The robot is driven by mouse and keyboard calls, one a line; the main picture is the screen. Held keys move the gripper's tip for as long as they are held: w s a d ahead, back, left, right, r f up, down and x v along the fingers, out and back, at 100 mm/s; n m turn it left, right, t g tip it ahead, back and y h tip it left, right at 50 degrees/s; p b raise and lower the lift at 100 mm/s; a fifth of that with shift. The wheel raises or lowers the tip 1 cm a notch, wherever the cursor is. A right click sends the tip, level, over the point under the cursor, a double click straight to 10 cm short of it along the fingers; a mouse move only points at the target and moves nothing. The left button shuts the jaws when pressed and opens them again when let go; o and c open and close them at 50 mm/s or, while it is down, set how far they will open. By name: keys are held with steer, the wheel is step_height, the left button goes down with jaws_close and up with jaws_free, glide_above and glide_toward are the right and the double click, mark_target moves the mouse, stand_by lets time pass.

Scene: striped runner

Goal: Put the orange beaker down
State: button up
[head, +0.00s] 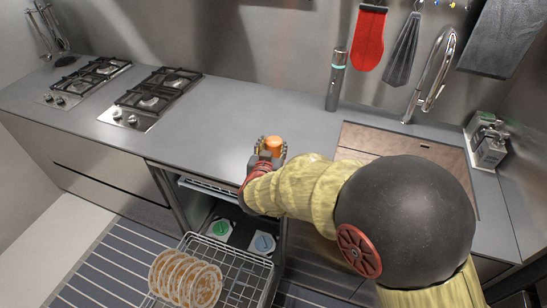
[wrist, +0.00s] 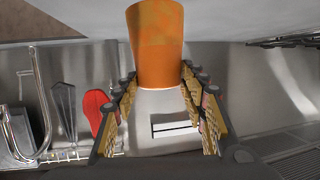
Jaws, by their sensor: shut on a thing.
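The orange beaker (head: 274,144) is between the fingers of my gripper (head: 268,152), close to the front edge of the grey countertop (head: 230,110) in the head view. In the wrist view the beaker (wrist: 157,45) is held between the two padded fingers of my gripper (wrist: 158,95), which are shut on it. The lower part of the beaker is hidden by the gripper in the head view. I cannot tell whether the beaker touches the counter.
Two gas hobs (head: 158,92) sit to the left. A dark cylinder (head: 336,82) stands at the back, beside the sink (head: 400,145) and tap (head: 430,75). An open dishwasher rack (head: 235,270) with several plates (head: 185,278) is below. The counter between hob and cylinder is clear.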

steer(key=shift+w+d+f, duration=0.15)
steer(key=shift+w+f, duration=0.15)
steer(key=shift+f, duration=0.15)
steer(key=shift+w+f+b, duration=0.15)
steer(key=shift+f+b, duration=0.95)
steer(key=shift+f, duration=0.5)
steer(key=shift+f, duration=0.1)
steer(key=o, duration=1.1)
steer(key=shift+r, duration=0.2)
steer(key=shift+p+v, duration=1.75)
steer(key=shift+v, duration=4.25)
